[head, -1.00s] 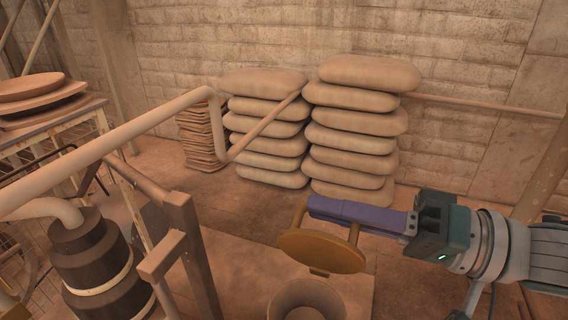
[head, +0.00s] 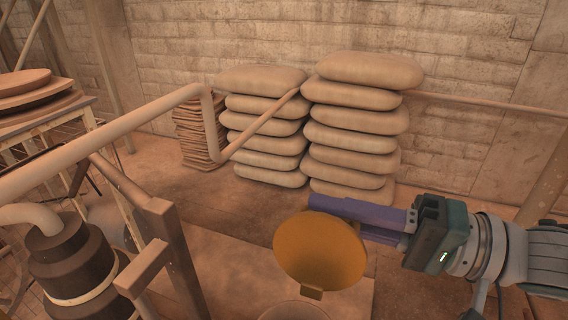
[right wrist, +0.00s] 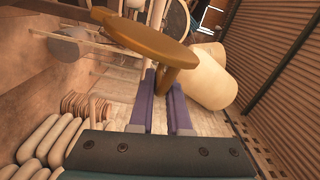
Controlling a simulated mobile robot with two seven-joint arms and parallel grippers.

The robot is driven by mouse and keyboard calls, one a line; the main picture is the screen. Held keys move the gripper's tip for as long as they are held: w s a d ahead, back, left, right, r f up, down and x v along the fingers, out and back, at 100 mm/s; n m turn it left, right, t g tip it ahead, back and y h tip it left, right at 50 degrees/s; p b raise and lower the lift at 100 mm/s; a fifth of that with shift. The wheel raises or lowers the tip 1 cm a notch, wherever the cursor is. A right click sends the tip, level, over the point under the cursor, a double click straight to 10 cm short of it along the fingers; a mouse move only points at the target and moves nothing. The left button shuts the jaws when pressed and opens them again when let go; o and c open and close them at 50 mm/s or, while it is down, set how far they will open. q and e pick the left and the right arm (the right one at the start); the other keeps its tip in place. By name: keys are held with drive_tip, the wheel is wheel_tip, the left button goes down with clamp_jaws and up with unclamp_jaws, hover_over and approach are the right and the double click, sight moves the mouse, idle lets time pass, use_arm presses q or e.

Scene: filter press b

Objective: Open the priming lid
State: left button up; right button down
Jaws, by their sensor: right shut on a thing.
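The priming lid (head: 320,250) is a golden-brown disc in the head view, tilted up steeply with a small tab at its lower edge. It stands above the round mouth of a pale funnel-like vessel (head: 298,314), whose rim shows at the bottom edge. My right gripper (head: 322,204), with purple fingers, reaches in from the right behind the lid's upper part. In the right wrist view, its fingers (right wrist: 162,92) are shut on the lid's short handle post (right wrist: 168,78), and the disc (right wrist: 145,40) shows edge-on. The pale vessel (right wrist: 208,78) is beyond it. My left gripper is out of view.
A dark banded vessel (head: 75,265) and a thick pale pipe (head: 110,133) stand at left, with a wooden post frame (head: 172,245) beside them. Stacked sacks (head: 358,125) are against the back wall. Floor between frame and sacks is clear.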

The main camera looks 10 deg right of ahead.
drive_tip(key=shift+f, duration=0.15)
drive_tip(key=c, duration=1)
unclamp_jaws()
drive_tip(key=shift+s+a, duration=0.1)
drive_tip(key=shift+o, duration=0.4)
drive_tip(key=b+v, duration=0.1)
drive_tip(key=v, duration=0.9)
